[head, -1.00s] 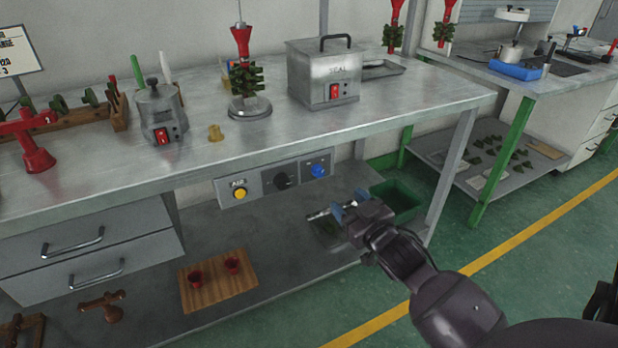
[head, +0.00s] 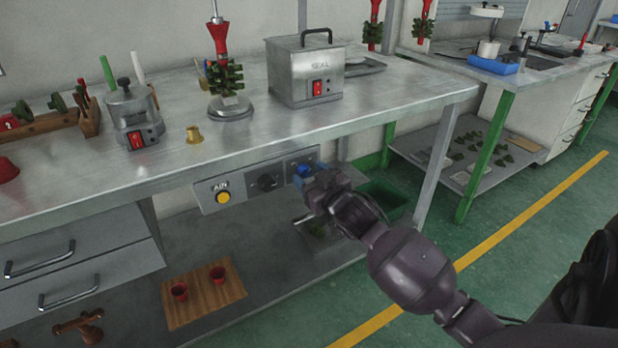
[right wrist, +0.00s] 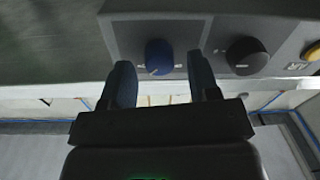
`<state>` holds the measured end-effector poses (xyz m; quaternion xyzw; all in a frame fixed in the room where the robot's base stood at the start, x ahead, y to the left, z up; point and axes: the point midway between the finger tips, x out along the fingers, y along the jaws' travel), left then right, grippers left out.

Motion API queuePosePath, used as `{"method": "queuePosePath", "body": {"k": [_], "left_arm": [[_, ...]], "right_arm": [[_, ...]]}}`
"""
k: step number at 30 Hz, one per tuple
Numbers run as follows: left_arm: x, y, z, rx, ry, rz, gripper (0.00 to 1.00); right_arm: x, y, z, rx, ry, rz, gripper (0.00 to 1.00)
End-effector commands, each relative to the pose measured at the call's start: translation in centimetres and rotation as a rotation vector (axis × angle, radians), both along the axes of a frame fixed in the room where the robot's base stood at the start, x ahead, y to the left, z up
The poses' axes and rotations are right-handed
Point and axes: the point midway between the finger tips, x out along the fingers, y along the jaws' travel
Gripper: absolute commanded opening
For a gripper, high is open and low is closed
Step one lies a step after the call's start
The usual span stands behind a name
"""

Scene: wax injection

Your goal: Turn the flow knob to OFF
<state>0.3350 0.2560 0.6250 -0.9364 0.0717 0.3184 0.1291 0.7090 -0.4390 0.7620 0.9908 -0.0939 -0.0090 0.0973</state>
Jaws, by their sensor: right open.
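A grey control panel (head: 214,205) hangs under the front edge of the steel bench. It carries a yellow button (head: 223,197), a black knob (head: 267,182) and a blue knob (head: 304,170). I cannot read which knob is the flow knob or how it is set. My right gripper (head: 312,180) is close to the blue knob and partly overlaps it in the head view. In the right wrist view its two fingers (right wrist: 162,74) are open, with the blue knob (right wrist: 159,56) ahead, in line with the gap. Contact is not visible. My left gripper is out of view.
The bench top (head: 370,110) overhangs the panel. On it stand a SEAL box (head: 300,75), a small metal pot (head: 130,115) and a brass piece (head: 193,134). Below, the lower shelf holds a wooden board (head: 205,298) with two red cups. A green bin (head: 385,200) is at right.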

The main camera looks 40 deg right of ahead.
Motion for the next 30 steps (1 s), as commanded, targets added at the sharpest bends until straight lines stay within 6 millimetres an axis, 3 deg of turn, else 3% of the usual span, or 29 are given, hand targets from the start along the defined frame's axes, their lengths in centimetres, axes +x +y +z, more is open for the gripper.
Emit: {"method": "queuePosePath", "body": {"k": [8, 18, 30], "left_arm": [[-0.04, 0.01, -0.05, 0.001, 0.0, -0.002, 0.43], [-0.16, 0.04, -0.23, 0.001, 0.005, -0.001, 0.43], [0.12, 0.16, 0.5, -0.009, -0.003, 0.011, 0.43]], "right_arm": [[0.11, -0.03, 0.02, 0.0, 0.0, 0.0, 0.55], [0.09, -0.01, 0.0, 0.0, 0.0, 0.0, 0.06], [0.14, -0.02, 0.53, -0.08, 0.015, -0.002, 0.06]]}}
